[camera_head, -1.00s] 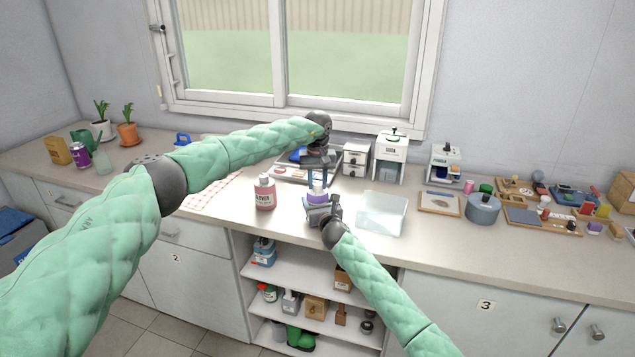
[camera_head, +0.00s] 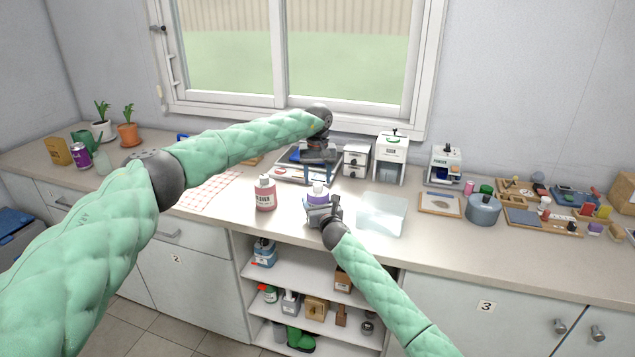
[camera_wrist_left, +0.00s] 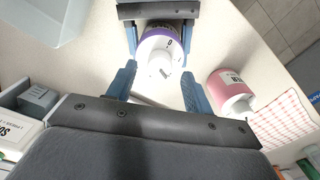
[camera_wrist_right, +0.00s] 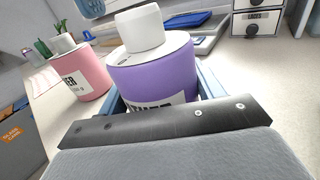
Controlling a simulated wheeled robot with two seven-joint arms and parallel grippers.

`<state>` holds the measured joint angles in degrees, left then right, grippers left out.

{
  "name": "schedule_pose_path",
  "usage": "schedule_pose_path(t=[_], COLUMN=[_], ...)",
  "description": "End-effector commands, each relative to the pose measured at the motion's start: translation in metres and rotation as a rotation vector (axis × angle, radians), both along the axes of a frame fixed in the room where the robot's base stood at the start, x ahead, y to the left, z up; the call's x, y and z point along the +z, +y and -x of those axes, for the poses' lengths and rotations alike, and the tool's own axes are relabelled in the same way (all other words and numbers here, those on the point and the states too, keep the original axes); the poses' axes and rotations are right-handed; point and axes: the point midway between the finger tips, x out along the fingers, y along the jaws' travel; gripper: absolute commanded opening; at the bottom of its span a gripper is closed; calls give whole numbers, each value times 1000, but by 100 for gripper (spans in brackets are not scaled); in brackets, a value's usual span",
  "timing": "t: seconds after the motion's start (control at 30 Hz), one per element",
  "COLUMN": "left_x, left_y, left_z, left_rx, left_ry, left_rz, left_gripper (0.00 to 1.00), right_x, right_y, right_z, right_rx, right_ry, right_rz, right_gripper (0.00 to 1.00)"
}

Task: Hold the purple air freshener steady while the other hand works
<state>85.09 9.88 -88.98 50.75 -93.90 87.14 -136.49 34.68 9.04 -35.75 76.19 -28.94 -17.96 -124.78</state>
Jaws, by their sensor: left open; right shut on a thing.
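The purple air freshener (camera_head: 317,198) is a purple bottle with a white top and a white label, upright near the counter's front edge. My right gripper (camera_head: 324,208) is shut on its body from the front; the right wrist view shows the bottle (camera_wrist_right: 155,80) between the fingers. My left gripper (camera_head: 318,168) is open above and behind the bottle. In the left wrist view its two blue fingers (camera_wrist_left: 159,78) are apart and empty, with the bottle (camera_wrist_left: 160,45) beyond them. The bottle's lower part is partly hidden by my right gripper.
A pink bottle (camera_head: 265,194) stands just left of the purple one. A clear bin (camera_head: 381,215) stands close on the right. A tray (camera_head: 290,176), small drawers (camera_head: 355,161) and a white dispenser (camera_head: 390,158) stand behind. Open shelves (camera_head: 300,272) lie below the counter.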

Motion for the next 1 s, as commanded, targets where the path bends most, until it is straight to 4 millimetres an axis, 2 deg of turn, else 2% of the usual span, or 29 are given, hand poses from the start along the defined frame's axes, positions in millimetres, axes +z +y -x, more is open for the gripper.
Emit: schedule_pose_path(t=[0.03,0.3,0.5,0.7,1.0], left_x=[11,62,87,96,97], left_y=[0,0,0,1,0], left_z=[-1,-1,-1,-1,0], left_rx=[0,0,0,0,0], left_ry=[-3,-2,-1,-1,0], left_rz=[1,1,0,0,0], left_gripper=[52,52,52,52,52], right_x=[-2,-2,-2,-2,-1], right_y=[0,0,0,0,0], right_z=[0,0,0,0,0], right_rx=[0,0,0,0,-1], right_ry=[2,2,2,2,2], right_rz=[1,1,1,1,1], right_gripper=[37,37,37,37,37])
